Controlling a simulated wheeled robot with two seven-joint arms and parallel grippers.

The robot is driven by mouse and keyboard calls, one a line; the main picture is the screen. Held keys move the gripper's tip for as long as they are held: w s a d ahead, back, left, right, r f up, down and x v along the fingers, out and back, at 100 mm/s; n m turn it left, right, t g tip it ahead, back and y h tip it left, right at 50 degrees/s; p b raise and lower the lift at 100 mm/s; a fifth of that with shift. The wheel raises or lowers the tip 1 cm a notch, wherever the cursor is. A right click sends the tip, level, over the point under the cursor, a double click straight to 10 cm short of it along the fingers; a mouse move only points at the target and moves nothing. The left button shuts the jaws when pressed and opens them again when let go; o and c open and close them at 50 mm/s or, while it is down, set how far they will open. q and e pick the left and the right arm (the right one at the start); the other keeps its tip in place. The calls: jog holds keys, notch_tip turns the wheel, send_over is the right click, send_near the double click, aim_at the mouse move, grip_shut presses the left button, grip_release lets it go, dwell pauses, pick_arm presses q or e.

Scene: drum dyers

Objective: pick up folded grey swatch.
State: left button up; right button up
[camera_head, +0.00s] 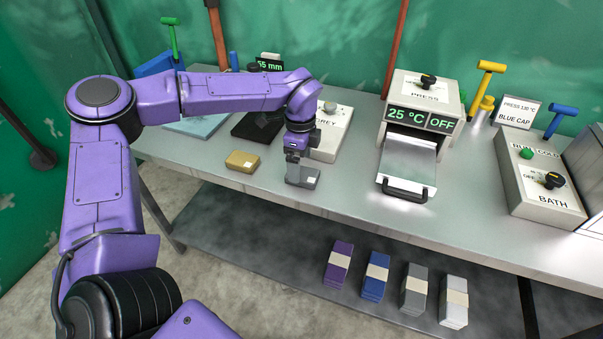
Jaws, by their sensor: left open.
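A small dark grey folded swatch (306,179) with a pale tag on its right side lies near the front edge of the metal table, in the head view. My left gripper (293,160) points down at the swatch's back left part, with its jaws open. The fingertips are small and partly dark, so I cannot tell whether they touch the swatch or stop just above it. The gripper hides the swatch's back left part. My right gripper is not in view.
A tan folded swatch (243,161) lies to the left. A white box marked GREY (330,133) stands close behind the gripper. The press (420,110) and bath box (541,181) stand to the right. Banded stacks, such as the purple one (337,265), lie on the lower shelf.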

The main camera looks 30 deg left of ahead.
aim_at(302, 173)
pick_arm(q)
jog(key=f, duration=0.2)
jog(key=w+f+p, duration=0.1)
jog(key=f, duration=0.1)
jog(key=shift+d+f, duration=0.1)
jog(key=shift+f, duration=0.35)
jog(key=shift+s, duration=0.15)
jog(key=c, duration=1.1)
jog(key=shift+c, duration=0.2)
